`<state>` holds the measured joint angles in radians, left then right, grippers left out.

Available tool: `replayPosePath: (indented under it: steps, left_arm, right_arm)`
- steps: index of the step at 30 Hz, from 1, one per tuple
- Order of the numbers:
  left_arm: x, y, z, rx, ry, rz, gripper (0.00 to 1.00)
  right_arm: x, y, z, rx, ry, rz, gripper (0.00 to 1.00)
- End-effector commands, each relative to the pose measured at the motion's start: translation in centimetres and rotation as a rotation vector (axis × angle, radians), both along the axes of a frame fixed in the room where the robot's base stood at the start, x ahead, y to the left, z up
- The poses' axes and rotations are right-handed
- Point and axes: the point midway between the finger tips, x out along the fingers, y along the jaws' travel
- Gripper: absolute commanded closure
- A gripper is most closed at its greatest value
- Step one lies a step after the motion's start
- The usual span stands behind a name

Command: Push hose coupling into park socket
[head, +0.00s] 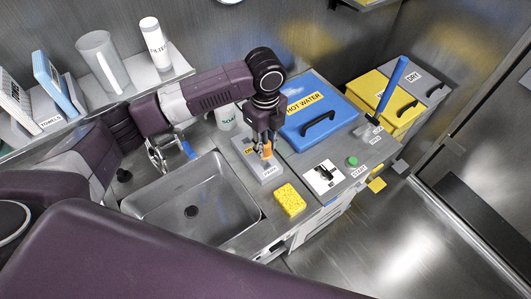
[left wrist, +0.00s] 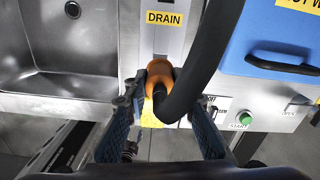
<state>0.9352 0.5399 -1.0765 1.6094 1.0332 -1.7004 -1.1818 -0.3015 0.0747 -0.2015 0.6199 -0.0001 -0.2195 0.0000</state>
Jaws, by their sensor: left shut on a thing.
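My left gripper (head: 264,143) is shut on the orange hose coupling (head: 267,151) over the strip of counter between the sink and the blue lid. In the left wrist view the coupling (left wrist: 158,72) sits between my two fingers (left wrist: 160,102), with a thick black hose (left wrist: 208,50) running from it up the picture. A grey raised block (head: 266,171) with a small white label stands right under the coupling in the head view. The coupling's lower end is hidden, so I cannot tell whether it is inside a socket there. My right gripper is not in view.
The steel sink (head: 180,205) lies left of the block. A yellow sponge (head: 290,200) lies in front of it. A blue hot-water lid (head: 309,117), a white switch plate (head: 323,177) and a green start button (head: 352,161) are on the right. A yellow DRAIN label (left wrist: 164,18) marks the counter.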

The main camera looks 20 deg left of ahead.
Motion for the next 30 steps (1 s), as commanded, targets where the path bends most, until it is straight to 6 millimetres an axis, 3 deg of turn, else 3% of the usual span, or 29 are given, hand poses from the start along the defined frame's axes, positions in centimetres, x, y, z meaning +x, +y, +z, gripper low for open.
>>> replayPosePath:
  steps: [13,26,27,30]
  left_arm:
    - [0.0,0.0,-5.1,0.0,0.002,0.0,1.0]
    - [0.0,-0.1,-5.9,-0.001,0.0,-0.001,1.0]
    - [0.0,0.0,-5.8,-0.001,0.0,-0.001,0.73]
    - [0.0,0.0,-5.9,0.0,0.0,-0.001,0.62]
  right_arm:
    - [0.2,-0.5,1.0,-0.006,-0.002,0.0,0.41]
    - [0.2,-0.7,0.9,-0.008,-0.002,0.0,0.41]
    - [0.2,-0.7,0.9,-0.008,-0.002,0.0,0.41]
    - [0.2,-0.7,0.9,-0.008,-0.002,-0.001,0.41]
